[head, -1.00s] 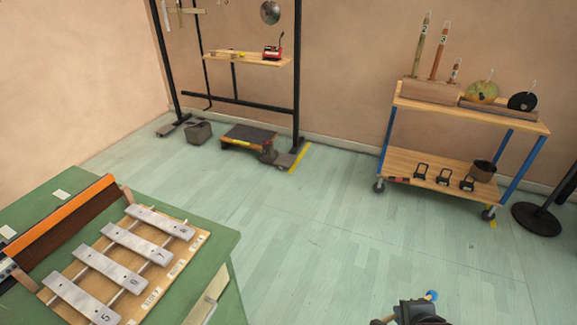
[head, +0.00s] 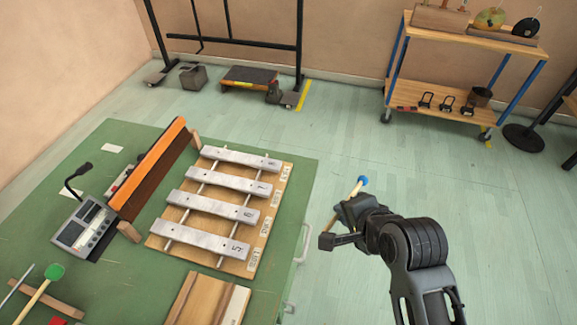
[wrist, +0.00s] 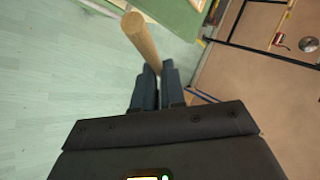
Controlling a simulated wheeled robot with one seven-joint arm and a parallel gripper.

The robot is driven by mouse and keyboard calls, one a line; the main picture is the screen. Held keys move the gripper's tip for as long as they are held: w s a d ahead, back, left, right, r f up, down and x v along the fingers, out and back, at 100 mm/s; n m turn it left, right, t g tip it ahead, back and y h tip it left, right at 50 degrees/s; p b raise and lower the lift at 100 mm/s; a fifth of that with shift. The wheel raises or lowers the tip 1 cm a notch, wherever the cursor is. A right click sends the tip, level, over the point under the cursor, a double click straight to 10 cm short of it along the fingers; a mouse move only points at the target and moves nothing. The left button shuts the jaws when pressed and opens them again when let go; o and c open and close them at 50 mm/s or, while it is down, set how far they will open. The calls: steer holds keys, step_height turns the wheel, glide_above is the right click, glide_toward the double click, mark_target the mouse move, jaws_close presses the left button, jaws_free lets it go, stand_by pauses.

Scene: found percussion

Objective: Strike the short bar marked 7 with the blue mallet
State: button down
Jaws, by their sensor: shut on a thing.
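The bar marked 7 (head: 226,180) is a light grey metal bar, second from the back in a row on a wooden frame (head: 160,244). The bars marked 8 (head: 240,157), 6 (head: 212,206) and 5 (head: 206,239) lie around it. The blue mallet has a small blue head (head: 362,180) and a wooden handle (head: 351,193). My gripper (head: 342,214) is shut on this handle, right of the table and apart from the bars. In the wrist view the handle (wrist: 143,42) stands between my gripper's fingers (wrist: 158,86); the blue head does not show there.
The bars' frame lies on a green table (head: 285,205). A green-headed mallet (head: 50,274) lies front left. A trolley (head: 445,95) stands at the back right.

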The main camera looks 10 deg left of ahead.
steer(key=s+a+r+n+g+y, duration=0.2)
steer(key=s+a+r+n+y, duration=0.1)
steer(key=a+r, duration=0.4)
steer(key=s+a+r+n+g+y+p, duration=0.1)
steer(key=a+r+n, duration=0.4)
steer(key=a, duration=0.9)
step_height(320, 180, up, 3)
steer(key=shift+s+r+n+g+y, duration=0.1)
steer(key=shift+s+n+g+y, duration=0.4)
steer(key=shift+s+y, duration=0.7)
steer(key=shift+s+d+r+p, duration=0.1)
steer(key=shift+d+p, duration=0.05)
steer(key=shift+p, duration=0.2)
step_height(320, 180, down, 5)
steer(key=shift+f+b, duration=0.1)
steer(key=shift+b, duration=1.05)
